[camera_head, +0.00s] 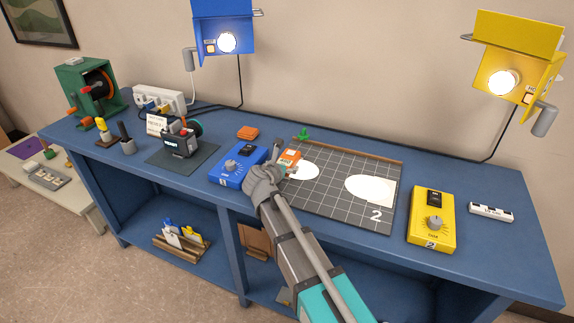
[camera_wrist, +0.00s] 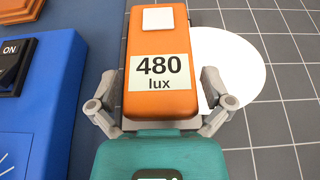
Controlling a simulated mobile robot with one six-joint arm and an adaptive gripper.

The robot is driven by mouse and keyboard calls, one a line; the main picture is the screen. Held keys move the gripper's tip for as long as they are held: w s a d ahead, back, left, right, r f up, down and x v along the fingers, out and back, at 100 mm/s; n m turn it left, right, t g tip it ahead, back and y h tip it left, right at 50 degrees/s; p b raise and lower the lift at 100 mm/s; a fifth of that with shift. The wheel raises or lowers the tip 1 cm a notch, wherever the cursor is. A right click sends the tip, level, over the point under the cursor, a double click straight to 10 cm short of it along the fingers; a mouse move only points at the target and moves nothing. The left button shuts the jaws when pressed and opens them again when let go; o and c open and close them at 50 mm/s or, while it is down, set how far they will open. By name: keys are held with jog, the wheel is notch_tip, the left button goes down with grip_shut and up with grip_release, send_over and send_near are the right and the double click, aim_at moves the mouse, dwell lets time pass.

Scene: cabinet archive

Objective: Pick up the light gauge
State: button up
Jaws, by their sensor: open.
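The light gauge (camera_wrist: 160,100) is an orange block with a white square on top and a label reading 480 lux. It lies on the dark gridded board (camera_head: 330,195), beside a white light spot. In the head view the gauge (camera_head: 290,156) shows just beyond my gripper (camera_head: 276,163), which hides part of it. In the wrist view my gripper (camera_wrist: 158,92) is open, with one finger on each side of the gauge's near end. Gaps show between the fingers and the gauge's sides, so it is not gripped.
A blue dimmer box (camera_head: 232,170) stands close on the left, with an orange block (camera_head: 247,132) behind it. A yellow dimmer box (camera_head: 431,220) and a black-and-white bar (camera_head: 491,211) are to the right. A blue lamp (camera_head: 222,28) and a yellow lamp (camera_head: 515,60) hang above.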

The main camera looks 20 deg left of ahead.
dwell(0.5)
jog(key=c, duration=1.1)
jog(key=shift+r, duration=0.2)
jog(key=shift+r+p, duration=0.8)
jog(key=shift+p, duration=0.2)
jog(key=s+d+r+p, duration=0.7)
jog(key=s+r+p, duration=0.4)
jog(key=s, duration=0.1)
jog(key=shift+s, duration=0.1)
